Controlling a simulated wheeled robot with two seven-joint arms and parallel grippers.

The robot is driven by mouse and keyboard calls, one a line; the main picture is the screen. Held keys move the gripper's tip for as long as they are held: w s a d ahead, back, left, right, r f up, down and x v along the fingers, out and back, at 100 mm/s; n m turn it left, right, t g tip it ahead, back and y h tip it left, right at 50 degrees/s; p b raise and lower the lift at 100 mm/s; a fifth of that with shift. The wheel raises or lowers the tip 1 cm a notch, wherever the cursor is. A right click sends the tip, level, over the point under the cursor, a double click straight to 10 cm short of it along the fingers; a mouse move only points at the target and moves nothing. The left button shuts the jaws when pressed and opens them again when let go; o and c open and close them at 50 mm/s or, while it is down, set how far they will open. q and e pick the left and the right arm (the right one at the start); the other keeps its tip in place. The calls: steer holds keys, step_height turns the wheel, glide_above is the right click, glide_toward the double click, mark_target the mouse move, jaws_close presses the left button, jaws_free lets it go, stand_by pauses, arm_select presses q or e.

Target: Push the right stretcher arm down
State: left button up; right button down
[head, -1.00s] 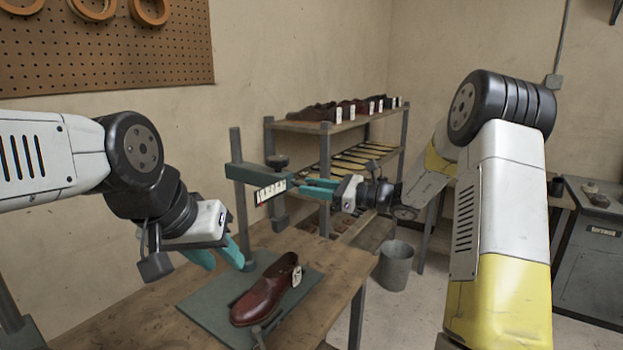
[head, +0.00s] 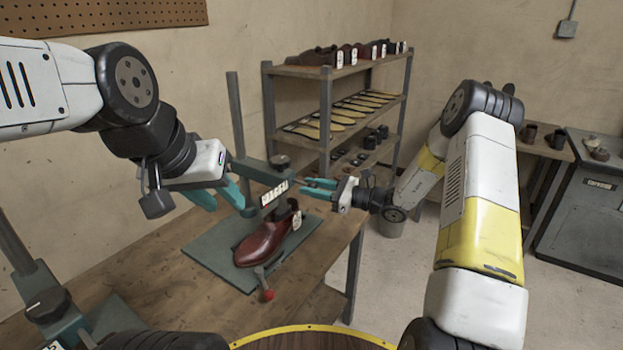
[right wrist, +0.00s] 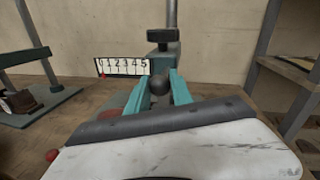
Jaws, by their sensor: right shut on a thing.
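The right stretcher arm (head: 253,173) is a teal bar on an upright post, with a numbered scale (head: 274,192) and a dark top knob (head: 279,161). It is low over a reddish-brown shoe (head: 262,245) on a green base plate (head: 212,250); I cannot tell whether its lower end touches the shoe. My right gripper (head: 307,188) comes from the right. The right wrist view shows its teal fingers shut on a dark ball knob (right wrist: 160,85) in front of the arm. My left gripper (head: 220,198) is open and empty, just left of the post.
A second stretcher (head: 48,303) stands at the bottom left. A red-knobbed lever (head: 267,294) is at the shoe's front. The workbench (head: 150,272) is clear between the stretchers.

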steer(key=shift+s+f, duration=0.1)
steer(key=shift+f, duration=0.3)
steer(key=c, duration=1.4)
jaws_free()
steer(key=shift+o, duration=1.3)
steer(key=shift+r, duration=0.1)
steer(key=v, duration=0.7)
steer(key=shift+d, duration=0.4)
steer(key=shift+s+r, duration=0.1)
